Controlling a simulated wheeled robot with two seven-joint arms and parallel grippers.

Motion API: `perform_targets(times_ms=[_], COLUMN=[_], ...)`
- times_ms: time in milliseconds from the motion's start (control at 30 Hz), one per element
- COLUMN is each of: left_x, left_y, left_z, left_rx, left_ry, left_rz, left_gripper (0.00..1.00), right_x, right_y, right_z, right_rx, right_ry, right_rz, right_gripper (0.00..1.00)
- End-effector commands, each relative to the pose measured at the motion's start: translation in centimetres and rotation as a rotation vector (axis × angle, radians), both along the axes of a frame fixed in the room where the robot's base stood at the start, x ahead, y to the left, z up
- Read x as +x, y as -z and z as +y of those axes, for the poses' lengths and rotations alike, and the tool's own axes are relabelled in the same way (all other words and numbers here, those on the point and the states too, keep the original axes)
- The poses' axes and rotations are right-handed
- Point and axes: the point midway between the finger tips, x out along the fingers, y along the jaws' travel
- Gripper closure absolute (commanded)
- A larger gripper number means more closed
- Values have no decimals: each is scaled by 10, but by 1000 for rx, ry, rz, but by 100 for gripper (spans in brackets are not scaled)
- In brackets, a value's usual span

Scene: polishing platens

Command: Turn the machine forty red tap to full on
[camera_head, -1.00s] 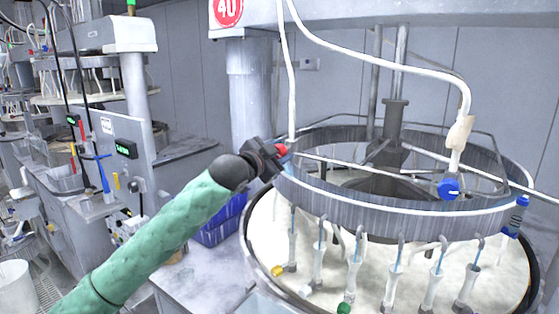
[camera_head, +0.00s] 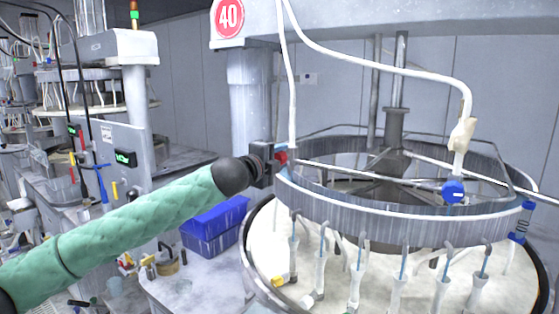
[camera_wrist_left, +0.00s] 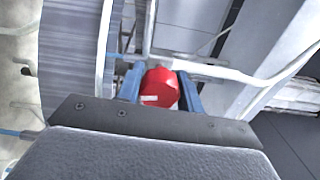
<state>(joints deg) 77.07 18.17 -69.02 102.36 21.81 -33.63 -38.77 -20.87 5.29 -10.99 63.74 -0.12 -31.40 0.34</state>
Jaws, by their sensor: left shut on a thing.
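The red tap (camera_head: 282,158) sits at the left end of the ring's upper rim, below the round red sign marked 40 (camera_head: 229,14). My left gripper (camera_head: 273,159) reaches it from the left and is shut on it. In the left wrist view the red tap (camera_wrist_left: 160,89) is a round red knob with a pale mark on its face, held between the two blue-grey fingers (camera_wrist_left: 159,88). How far the tap is turned cannot be told. My right gripper is not in view.
A blue tap (camera_head: 453,191) hangs at the ring's right side. A white hose (camera_head: 291,90) comes down beside the red tap. The grey ring (camera_head: 400,218) carries several nozzles over the pale platen (camera_head: 330,262). A blue bin (camera_head: 215,226) stands on the bench below my left arm.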

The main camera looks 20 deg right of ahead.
Motion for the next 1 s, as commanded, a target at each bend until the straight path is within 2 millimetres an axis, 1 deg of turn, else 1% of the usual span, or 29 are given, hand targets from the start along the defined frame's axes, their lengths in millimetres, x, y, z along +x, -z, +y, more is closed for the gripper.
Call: perform_targets(times_ms=[200,400,967,1000], left_x=[0,-1,-1,-1], left_y=[2,2,3,3], left_z=[-1,-1,-1,-1], left_rx=[80,120,139,139], left_ry=[1,1,2,2], left_rz=[-97,-151,-172,-172], left_gripper=[86,86,86,57], right_x=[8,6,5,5], right_y=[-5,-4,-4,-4], right_z=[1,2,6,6], right_rx=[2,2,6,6], right_ry=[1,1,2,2], right_rz=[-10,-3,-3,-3], right_gripper=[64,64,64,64])
